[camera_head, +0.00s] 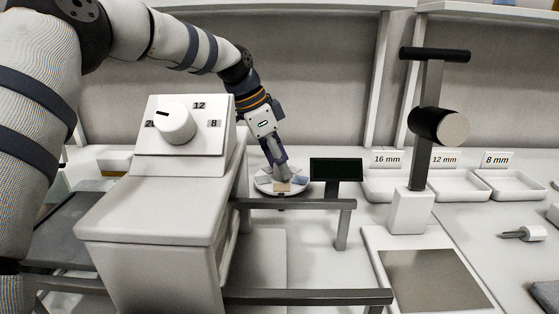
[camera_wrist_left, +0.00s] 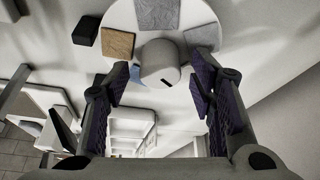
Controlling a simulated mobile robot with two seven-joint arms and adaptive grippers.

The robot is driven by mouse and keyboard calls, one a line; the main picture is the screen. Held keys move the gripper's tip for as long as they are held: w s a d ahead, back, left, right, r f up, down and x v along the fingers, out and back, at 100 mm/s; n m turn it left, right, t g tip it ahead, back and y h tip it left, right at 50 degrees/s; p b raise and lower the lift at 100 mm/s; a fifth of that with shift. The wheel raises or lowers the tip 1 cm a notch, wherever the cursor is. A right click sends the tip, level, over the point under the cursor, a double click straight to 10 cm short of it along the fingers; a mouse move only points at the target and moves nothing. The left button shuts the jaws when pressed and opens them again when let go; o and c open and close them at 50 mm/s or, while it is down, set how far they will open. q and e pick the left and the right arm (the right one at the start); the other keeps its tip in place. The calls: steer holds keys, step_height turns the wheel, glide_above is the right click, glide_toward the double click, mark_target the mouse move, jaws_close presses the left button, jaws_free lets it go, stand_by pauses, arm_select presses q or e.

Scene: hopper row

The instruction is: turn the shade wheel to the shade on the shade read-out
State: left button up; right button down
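The shade wheel (camera_head: 283,190) is a white disc with several coloured swatches, standing behind the hopper box. In the left wrist view, the wheel (camera_wrist_left: 182,44) has grey and tan swatches around a round grey hub (camera_wrist_left: 160,62) with a dark mark. My left gripper (camera_head: 275,158) is over the wheel from above. In the left wrist view, its fingers (camera_wrist_left: 160,78) are spread, one on each side of the hub, with visible gaps. The shade read-out (camera_head: 336,169) is a dark screen right of the wheel; I can read no shade on it. My right gripper is not in view.
A white hopper box with a dial (camera_head: 175,124) stands in front and left of the wheel. A grey rail (camera_head: 295,204) runs in front of the wheel. A press with a black handle (camera_head: 435,54) and labelled trays (camera_head: 385,188) are at right.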

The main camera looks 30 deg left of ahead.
arm_select(q)
steer(key=v, duration=1.2)
stand_by(0.3)
